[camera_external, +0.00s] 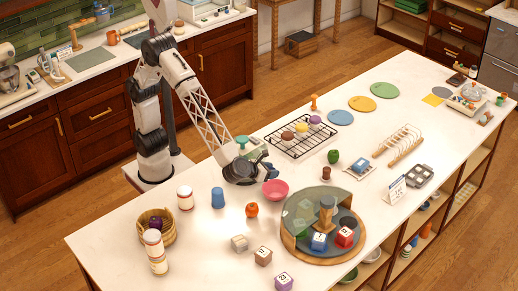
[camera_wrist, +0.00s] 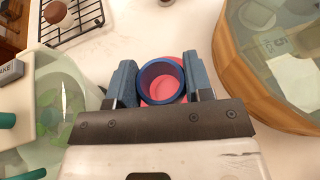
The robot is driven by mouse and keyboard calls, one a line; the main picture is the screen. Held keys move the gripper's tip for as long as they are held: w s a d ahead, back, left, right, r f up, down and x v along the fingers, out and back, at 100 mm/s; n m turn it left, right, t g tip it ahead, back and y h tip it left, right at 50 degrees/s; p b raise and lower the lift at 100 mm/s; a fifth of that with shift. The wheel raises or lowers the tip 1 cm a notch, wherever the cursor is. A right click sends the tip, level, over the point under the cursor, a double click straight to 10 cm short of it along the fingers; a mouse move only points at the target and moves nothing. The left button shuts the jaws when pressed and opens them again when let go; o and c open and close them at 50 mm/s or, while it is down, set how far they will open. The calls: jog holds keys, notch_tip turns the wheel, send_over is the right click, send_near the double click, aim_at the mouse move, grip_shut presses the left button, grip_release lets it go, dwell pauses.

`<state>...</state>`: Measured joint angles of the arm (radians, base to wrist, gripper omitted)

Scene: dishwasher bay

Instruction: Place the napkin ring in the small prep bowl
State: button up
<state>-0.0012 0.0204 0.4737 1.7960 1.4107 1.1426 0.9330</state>
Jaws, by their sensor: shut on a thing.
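The napkin ring (camera_wrist: 162,102) is a dark blue ring in the wrist view, held between the two blue-grey fingers of my gripper (camera_wrist: 163,82). Its opening faces the camera. The small prep bowl (camera_external: 275,192) is pink and stands on the counter just in front of my gripper (camera_external: 267,171) in the external view. In the wrist view pink of the bowl (camera_wrist: 179,61) shows through the ring and past its far edge, so the ring is over it in that view. The ring's height above the bowl cannot be told. In the external view the ring is hard to separate from the fingers.
A round wooden-rimmed turntable (camera_external: 290,243) with a glass cover and lettered blocks stands close right of the bowl. A black wire rack (camera_external: 300,136) with small cakes lies behind. An orange figure (camera_external: 252,210) and blue cup (camera_external: 217,198) stand to the left.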

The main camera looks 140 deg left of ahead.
aim_at(271, 189)
notch_tip(271, 189, down, 6)
jog(key=shift+f, duration=0.15)
dwell(0.6)
jog(key=shift+f, duration=1.85)
jog(key=shift+f, duration=0.65)
jog(key=o, duration=0.9)
jog(key=shift+r, duration=0.2)
